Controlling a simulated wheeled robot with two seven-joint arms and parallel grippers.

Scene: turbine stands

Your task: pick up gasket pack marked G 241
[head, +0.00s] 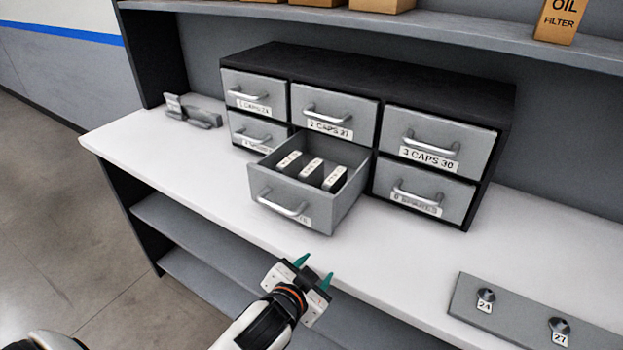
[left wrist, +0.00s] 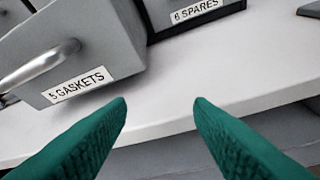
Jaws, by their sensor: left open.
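The drawer (head: 290,198) in the middle of the bottom row is pulled open, and its label reads 5 GASKETS in the left wrist view (left wrist: 65,95). Three pale-topped packs lie in a row inside it: a left pack (head: 289,160), a middle pack (head: 312,167) and a right pack (head: 334,178). Their markings are too small to read, so I cannot tell which is G 241. My left gripper (head: 315,271) is open and empty, in front of the drawer near the bench's front edge. It also shows in the left wrist view (left wrist: 160,112). My right gripper is not in view.
The cabinet (head: 400,88) has several other drawers, all shut. A grey clamp-like object (head: 193,111) sits at the bench's left. A grey strip with knobs marked 24 and 27 (head: 520,315) lies at right. A shelf (head: 440,28) with boxes hangs above. White bench top (head: 400,255) is clear between.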

